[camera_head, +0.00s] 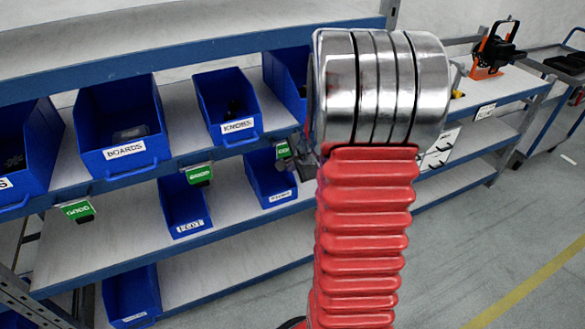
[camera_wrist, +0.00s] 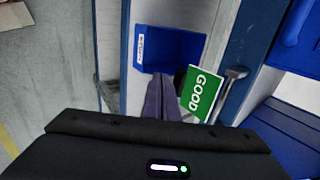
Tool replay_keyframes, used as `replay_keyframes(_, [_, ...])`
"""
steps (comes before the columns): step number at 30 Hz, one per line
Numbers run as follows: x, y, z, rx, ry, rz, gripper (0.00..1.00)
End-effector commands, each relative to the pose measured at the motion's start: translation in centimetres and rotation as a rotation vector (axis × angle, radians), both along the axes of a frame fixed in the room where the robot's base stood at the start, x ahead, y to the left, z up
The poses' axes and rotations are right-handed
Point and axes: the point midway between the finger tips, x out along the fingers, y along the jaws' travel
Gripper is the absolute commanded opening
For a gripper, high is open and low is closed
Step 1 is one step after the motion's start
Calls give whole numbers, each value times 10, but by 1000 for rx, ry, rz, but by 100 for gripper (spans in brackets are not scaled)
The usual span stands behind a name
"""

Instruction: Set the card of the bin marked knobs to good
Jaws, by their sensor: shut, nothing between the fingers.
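The blue bin marked KNOBS (camera_head: 225,92) stands on the upper shelf with dark items inside. A green card (camera_head: 283,150) hangs from the shelf edge just right of and below that bin, partly hidden by my gripper. In the wrist view the green card (camera_wrist: 199,95) shows its face reading GOOD, tilted in the picture. My gripper (camera_head: 302,162) is beside the card, partly hidden behind my arm. In the wrist view my gripper (camera_wrist: 163,92) is shut and empty, with its fingers close to the card's left edge. I cannot tell whether they touch.
The BOARDS bin (camera_head: 122,120) stands left of the KNOBS bin. Green GOOD cards hang at the shelf edge, one in the middle (camera_head: 199,174) and one at left (camera_head: 78,210). A lower blue bin (camera_head: 272,182) sits below my gripper. Open floor (camera_head: 480,250) lies at right.

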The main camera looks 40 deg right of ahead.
Motion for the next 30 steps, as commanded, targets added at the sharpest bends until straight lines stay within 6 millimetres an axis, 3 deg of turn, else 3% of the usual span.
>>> replay_keyframes(22, [-2,1,11,0,1,0,0])
replay_keyframes(30, [-19,10,10,0,1,2,0])
